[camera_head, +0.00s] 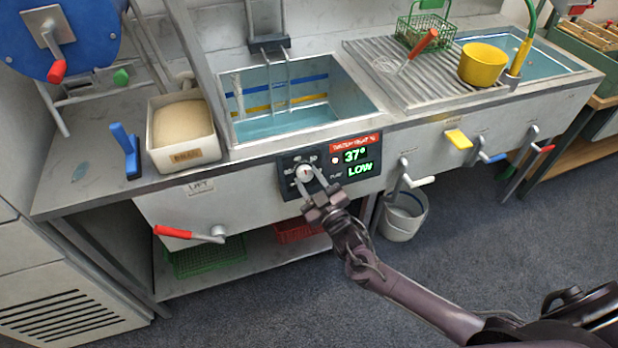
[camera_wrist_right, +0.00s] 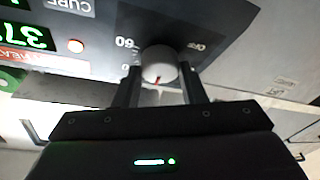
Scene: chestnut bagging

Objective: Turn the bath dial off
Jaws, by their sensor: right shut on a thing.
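The bath dial (camera_head: 304,173) is a round light knob with a red mark, on a dark control panel (camera_head: 345,172) at the front of the bath. The panel display reads 37° and LOW. My right gripper (camera_head: 308,182) has its two fingers on either side of the dial, shut on it. In the right wrist view the dial (camera_wrist_right: 158,65) sits between the fingertips, with its red mark towards the gripper. Parts of the scale show around it. The water bath (camera_head: 290,120) is behind the panel. My left gripper is not in view.
A red-handled lever (camera_head: 190,233) sticks out left of the panel, and a white-handled lever (camera_head: 417,181) right of it. A grey bucket (camera_head: 404,215) stands on the floor below. A bran box (camera_head: 182,133) and blue-handled tool (camera_head: 125,150) sit on the counter.

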